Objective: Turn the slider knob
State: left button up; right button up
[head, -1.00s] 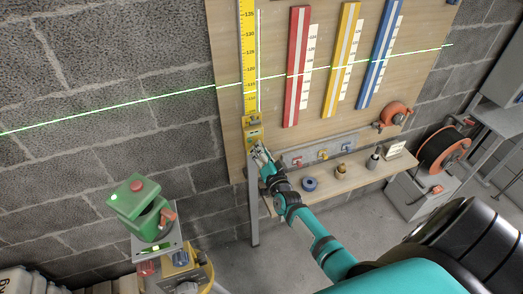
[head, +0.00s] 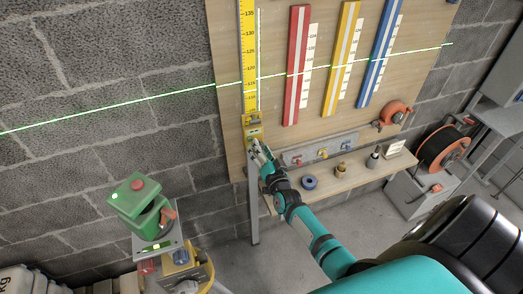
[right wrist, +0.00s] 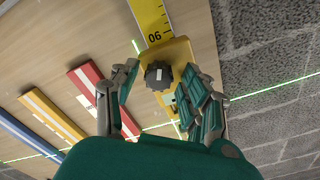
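The yellow slider (head: 253,127) sits at the lower end of the yellow graduated scale (head: 248,60) on the wooden board. In the right wrist view, the dark ridged slider knob (right wrist: 158,75) stands on the slider's yellow plate (right wrist: 180,50). My right gripper (head: 258,149) is just below the slider in the head view. In the right wrist view its fingers (right wrist: 158,82) are open, one on each side of the knob in the picture. Gaps show on both sides, and I see no contact. The knob is not clear in the head view. My left gripper is not in view.
Red (head: 297,65), yellow (head: 342,60) and blue (head: 381,55) strips hang on the board, crossed by a green laser line. A shelf (head: 325,187) with small items is below. A green device (head: 140,205) stands at lower left.

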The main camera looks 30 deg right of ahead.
jog(key=v, duration=1.2)
jog(key=shift+f, duration=0.1)
jog(key=s+a+f+n+g+y+b, duration=0.1)
jog(key=s+a+f+n+g, duration=0.2)
jog(key=f, duration=0.6)
jog(key=s+a+f+n+g+y+b, duration=0.15)
jog(key=s+f, duration=0.25)
jog(key=f, duration=0.6)
jog(key=s+a+f+n+g+y, duration=0.2)
jog(key=s+a+f+g, duration=0.15)
jog(key=f, duration=0.55)
jog(key=s+a+f+n+g+b, duration=0.1)
jog(key=s+f+n+g, duration=0.1)
jog(key=s+f, duration=0.4)
jog(key=s+f+n+g, duration=0.2)
jog(key=s+f, duration=0.4)
jog(key=s, duration=0.8)
jog(key=s+a+f+n+g+b, duration=0.1)
jog(key=s+f+g, duration=0.3)
jog(key=s, duration=0.6)
notch_tip(320, 180, down, 2)
jog(key=shift+a+f+n+b, duration=0.2)
jog(key=shift+a+n+b, duration=0.15)
jog(key=shift+n, duration=0.4)
